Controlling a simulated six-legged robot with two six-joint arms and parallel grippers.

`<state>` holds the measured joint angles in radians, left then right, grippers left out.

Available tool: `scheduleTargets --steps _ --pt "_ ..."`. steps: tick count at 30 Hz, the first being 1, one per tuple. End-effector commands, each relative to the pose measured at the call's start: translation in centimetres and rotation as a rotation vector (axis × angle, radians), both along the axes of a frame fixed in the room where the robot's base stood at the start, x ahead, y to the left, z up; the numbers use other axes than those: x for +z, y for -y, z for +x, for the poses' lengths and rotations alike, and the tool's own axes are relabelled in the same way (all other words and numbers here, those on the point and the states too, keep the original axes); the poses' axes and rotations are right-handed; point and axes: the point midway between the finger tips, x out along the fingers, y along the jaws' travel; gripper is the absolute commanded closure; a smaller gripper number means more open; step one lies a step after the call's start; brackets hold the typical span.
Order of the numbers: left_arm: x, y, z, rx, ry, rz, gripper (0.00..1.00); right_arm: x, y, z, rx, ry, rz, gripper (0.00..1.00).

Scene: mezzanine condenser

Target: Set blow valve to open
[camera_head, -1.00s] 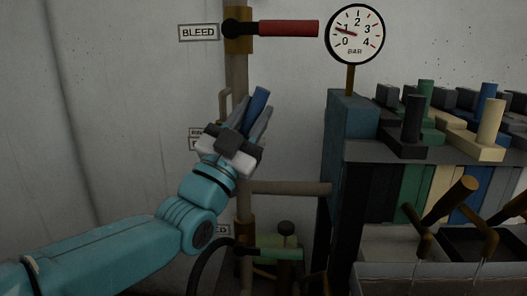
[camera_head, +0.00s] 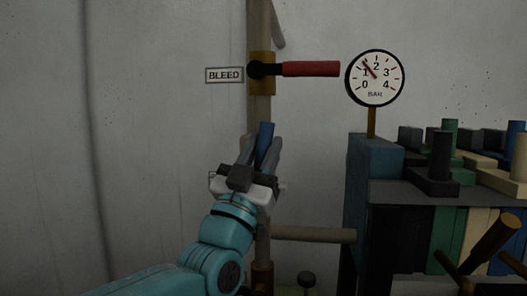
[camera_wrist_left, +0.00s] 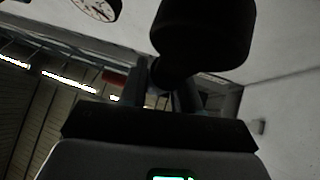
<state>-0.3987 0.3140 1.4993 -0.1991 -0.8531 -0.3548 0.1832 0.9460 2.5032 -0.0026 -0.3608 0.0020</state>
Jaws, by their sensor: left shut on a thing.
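My left gripper (camera_head: 261,152) is shut on a blue handle (camera_head: 265,136) in front of the vertical pipe. The handle's upper end sticks out between the fingers and points up, nearly in line with the pipe, with a slight tilt right. The handle's lower part and its pivot are hidden by the gripper. A label behind the gripper is mostly covered, so I cannot read it. In the left wrist view, a dark rounded body (camera_wrist_left: 203,32), too dark to identify, fills the top beyond the fingers. My right gripper is not in view.
Above, a valve labelled BLEED (camera_head: 224,75) has a red handle (camera_head: 311,69) lying horizontal. A round gauge (camera_head: 375,77) reads between 1 and 2 bar. A side pipe (camera_head: 310,234) runs right below the gripper. Coloured blocks stand on a rack at right.

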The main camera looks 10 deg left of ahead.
Motion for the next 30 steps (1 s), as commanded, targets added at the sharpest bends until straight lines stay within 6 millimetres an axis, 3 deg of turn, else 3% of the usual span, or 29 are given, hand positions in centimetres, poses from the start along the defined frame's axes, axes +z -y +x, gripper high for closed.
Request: scheduleTargets --steps 1,3,16,30 --pt "0.1 -0.1 0.0 0.003 0.001 -0.002 0.62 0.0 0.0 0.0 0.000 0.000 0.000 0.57" --pt "0.1 -0.1 0.0 0.002 0.001 -0.001 0.47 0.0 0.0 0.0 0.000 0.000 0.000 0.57" --pt "-1.0 -0.4 -0.9 0.001 0.000 0.001 0.47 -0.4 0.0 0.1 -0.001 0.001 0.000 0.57" --pt "-8.6 -3.0 -8.7 0.002 -0.001 0.001 0.47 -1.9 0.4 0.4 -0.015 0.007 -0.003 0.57"
